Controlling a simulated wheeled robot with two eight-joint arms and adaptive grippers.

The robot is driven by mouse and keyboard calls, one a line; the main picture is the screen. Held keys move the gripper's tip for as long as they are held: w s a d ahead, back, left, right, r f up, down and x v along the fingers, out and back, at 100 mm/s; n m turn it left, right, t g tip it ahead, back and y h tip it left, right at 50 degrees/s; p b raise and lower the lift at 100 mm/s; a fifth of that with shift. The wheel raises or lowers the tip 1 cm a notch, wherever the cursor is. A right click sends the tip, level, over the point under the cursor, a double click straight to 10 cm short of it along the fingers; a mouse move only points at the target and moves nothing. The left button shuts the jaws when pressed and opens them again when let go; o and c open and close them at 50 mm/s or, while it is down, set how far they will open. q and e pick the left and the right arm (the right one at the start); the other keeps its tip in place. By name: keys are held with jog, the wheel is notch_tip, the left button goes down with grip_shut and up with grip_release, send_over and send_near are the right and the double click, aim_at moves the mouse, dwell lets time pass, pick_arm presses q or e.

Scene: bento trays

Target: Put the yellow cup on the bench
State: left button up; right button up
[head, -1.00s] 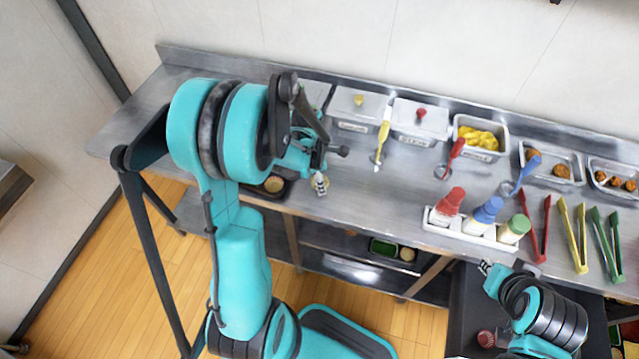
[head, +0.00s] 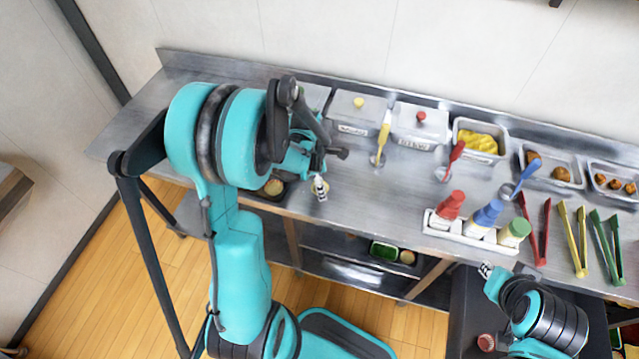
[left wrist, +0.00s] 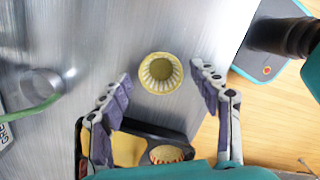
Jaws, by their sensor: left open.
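The yellow cup (left wrist: 160,73), a fluted paper cup, stands upright on the steel bench (left wrist: 190,25) near its front edge in the left wrist view. In the head view it is mostly hidden by my left gripper (head: 318,184). My left gripper, also seen in the left wrist view (left wrist: 163,80), is open, with one fingertip on each side of the cup and gaps between. A black tray (left wrist: 82,135) lies just beside the cup, holding a yellow piece and a red-and-white cup. My right gripper (head: 488,270) is by the bench's front right; its jaws are too small to judge.
Lidded steel containers (head: 355,113) and open food pans (head: 478,139) line the back. A sauce bottle rack (head: 470,236) and coloured tongs (head: 571,240) stand to the right. Bare bench lies between the cup and the bottle rack.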

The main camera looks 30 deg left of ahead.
aim_at(315, 192)
pick_arm(q)
notch_tip(315, 192, up, 11)
jog(key=s+p, duration=0.1)
jog(key=p, duration=0.2)
jog(key=s+d+r+m+t, duration=0.3)
jog(key=s+d+r+m, duration=0.1)
jog(key=m, duration=0.9)
jog(key=s+d+r+m+t+y, duration=0.1)
jog(key=s+d+r+m+t, duration=0.2)
jog(key=m, duration=1)
jog(key=s+d+r, duration=0.2)
jog(key=d, duration=0.2)
jog(key=shift+s+r, duration=0.15)
jog(key=shift+s, duration=0.05)
notch_tip(315, 192, down, 3)
jog(key=shift+r+b, duration=0.1)
jog(key=shift+b, duration=1.05)
